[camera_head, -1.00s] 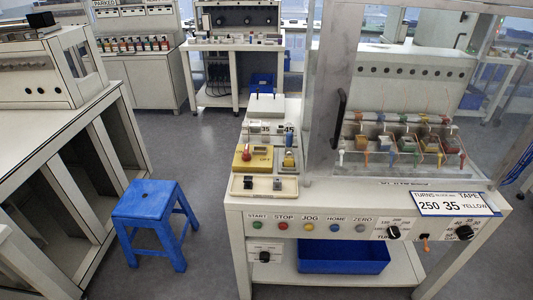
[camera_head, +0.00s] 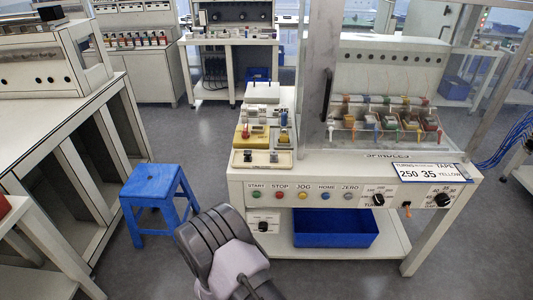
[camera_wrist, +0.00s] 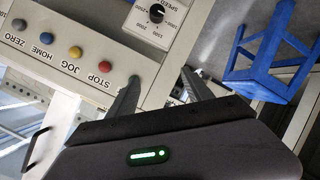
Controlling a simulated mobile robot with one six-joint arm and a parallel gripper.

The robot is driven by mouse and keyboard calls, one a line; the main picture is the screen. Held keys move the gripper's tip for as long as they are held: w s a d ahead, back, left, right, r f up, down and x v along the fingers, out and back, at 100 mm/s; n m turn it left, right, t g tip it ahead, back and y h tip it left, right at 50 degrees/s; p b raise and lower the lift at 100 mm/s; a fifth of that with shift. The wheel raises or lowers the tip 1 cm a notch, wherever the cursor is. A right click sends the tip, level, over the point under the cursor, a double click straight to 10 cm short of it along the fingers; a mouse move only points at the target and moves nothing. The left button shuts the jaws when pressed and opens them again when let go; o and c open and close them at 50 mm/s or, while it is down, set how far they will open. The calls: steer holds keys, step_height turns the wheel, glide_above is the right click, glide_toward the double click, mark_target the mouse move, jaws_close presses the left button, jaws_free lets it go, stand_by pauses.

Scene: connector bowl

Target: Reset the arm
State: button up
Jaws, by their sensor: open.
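My gripper (camera_wrist: 160,80) shows in the wrist view with its two grey fingers apart and nothing between them. The grey gripper body with a green light fills the bottom of that view. In the head view my grey arm rises from the bottom edge, in front of the machine bench (camera_head: 345,168) and right of the blue stool (camera_head: 160,196); the fingertips cannot be made out there. In the wrist view the bench's button panel (camera_wrist: 85,60) appears upside down behind the fingers, and one finger covers part of it near the STOP label.
The bench carries a clear-fronted enclosure (camera_head: 390,80), a yellow box (camera_head: 249,137) and a black-and-white sign (camera_head: 425,173). A blue bin (camera_head: 335,228) sits on its lower shelf. A shelving bench (camera_head: 60,110) stands at left.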

steer(key=w+d+r+m+g+y, duration=0.1)
steer(key=w+r+m, duration=0.1)
steer(key=r, duration=0.6)
steer(key=w+d+r+m+g+y, duration=0.1)
steer(key=w+r+m, duration=0.1)
steer(key=r, duration=0.6)
steer(key=s+d+r+m+g+y, duration=0.1)
steer(key=s+d+r, duration=0.2)
steer(key=r, duration=0.4)
steer(key=s+d+r+m+g+y, duration=0.1)
steer(key=s+d+r+y, duration=0.2)
steer(key=r, duration=0.4)
steer(key=s+d+r+m+g+h, duration=0.1)
steer(key=s+d+r, duration=0.25)
steer(key=s, duration=0.35)
steer(key=s+d+r+m, duration=0.1)
steer(key=s+d+r, duration=0.25)
steer(key=s, duration=0.35)
steer(key=s+d+m+g+h, duration=0.1)
steer(key=s+d, duration=0.4)
steer(key=s, duration=1)
steer(key=shift+s+d+f+m+g, duration=0.25)
steer(key=shift+m+g, duration=0.35)
steer(key=shift+m, duration=0.4)
